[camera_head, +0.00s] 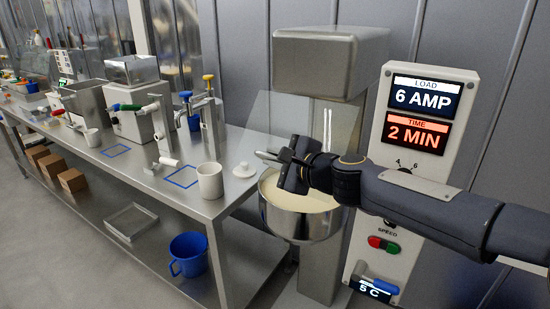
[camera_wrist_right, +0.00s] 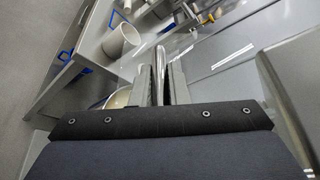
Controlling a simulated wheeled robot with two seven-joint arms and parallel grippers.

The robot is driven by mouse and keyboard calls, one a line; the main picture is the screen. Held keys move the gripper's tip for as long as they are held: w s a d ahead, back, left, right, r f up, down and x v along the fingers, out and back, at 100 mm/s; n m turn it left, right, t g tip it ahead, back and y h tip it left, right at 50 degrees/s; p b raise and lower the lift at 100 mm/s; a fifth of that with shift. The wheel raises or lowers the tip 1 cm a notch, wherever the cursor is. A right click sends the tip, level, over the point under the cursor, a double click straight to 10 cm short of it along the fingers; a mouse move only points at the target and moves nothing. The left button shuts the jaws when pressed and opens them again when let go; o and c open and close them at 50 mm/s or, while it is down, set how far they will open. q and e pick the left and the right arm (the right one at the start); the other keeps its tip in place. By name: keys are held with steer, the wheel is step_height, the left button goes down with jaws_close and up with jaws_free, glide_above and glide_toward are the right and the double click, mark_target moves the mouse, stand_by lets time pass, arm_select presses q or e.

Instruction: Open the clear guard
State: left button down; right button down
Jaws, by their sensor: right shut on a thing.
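The clear guard (camera_head: 268,115) is a see-through panel beside the mixer, above its steel bowl (camera_head: 295,228). The bowl holds a pale cream mass. My right gripper (camera_head: 268,157) reaches in from the right over the bowl and is shut at the guard's lower part. My arm and gripper hide part of the guard and bowl. My left gripper is not in view.
The mixer head (camera_head: 325,62) stands above the bowl. A control panel (camera_head: 425,115) reads 6 AMP and 2 MIN. A blue bucket (camera_head: 188,255) sits below.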

step_height(320, 180, up, 10)
steer(key=s+a+m+g+p, duration=0.1)
steer(key=s+m+p, duration=0.1)
steer(key=p, duration=1.1)
steer(key=shift+s+a+r+p, duration=0.25)
steer(key=shift+a+p, duration=0.1)
steer(key=shift+p, duration=0.05)
steer(key=c, duration=1.4)
jaws_free()
steer(key=v, duration=0.7)
steer(key=shift+s+d, duration=0.2)
steer(key=shift+d, duration=0.15)
steer(key=shift+r, duration=0.1)
